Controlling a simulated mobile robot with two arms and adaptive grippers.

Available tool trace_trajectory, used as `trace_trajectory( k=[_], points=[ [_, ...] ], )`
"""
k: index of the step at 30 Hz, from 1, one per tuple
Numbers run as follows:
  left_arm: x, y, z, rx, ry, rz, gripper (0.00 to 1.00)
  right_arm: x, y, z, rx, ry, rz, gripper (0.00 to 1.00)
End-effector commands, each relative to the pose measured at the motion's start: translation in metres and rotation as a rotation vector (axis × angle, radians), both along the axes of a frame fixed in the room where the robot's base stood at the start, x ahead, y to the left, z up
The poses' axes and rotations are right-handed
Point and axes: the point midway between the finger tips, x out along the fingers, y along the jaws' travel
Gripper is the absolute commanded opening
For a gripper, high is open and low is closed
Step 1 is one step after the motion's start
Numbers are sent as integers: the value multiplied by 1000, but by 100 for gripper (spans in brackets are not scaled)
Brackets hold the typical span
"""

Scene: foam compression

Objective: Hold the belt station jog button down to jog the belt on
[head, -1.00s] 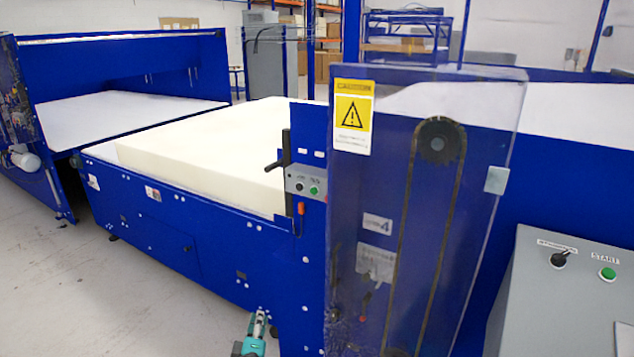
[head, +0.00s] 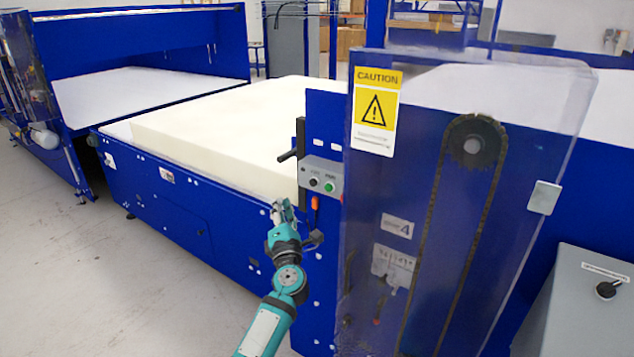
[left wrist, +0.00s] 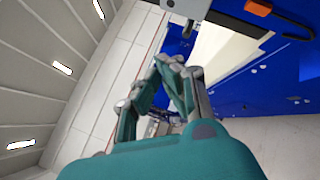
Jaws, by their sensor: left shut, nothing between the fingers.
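The belt station's small grey button box (head: 309,172) is on the blue frame beside the foam block. It carries a dark button (head: 314,183) and a green button (head: 329,187); their labels are too small to read. My left gripper (head: 283,207) is shut and empty, just below and left of the box, apart from the buttons. In the left wrist view my left gripper (left wrist: 175,62) shows its fingers together, with a grey part that looks like the box (left wrist: 190,8) at the top edge. My right gripper is out of view.
A cream foam block (head: 215,140) lies on the blue belt station. A black lever (head: 300,145) stands above the box, and an orange-red handle (head: 315,202) hangs below it. A clear guard with a caution sign (head: 376,110) is to the right. A grey console (head: 590,310) stands at far right.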

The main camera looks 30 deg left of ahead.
Motion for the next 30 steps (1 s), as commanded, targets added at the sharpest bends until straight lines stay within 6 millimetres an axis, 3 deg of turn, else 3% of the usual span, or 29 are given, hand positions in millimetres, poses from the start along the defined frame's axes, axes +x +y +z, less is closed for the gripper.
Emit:
trace_trajectory(
  k=[8,21,30],
  points=[
    [6,-1,-2,2,1,0,0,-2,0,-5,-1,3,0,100],
    [62,-5,-4,3,0,1,0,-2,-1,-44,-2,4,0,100],
    [86,-7,-2,2,1,0,0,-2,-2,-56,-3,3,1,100]
  ],
)
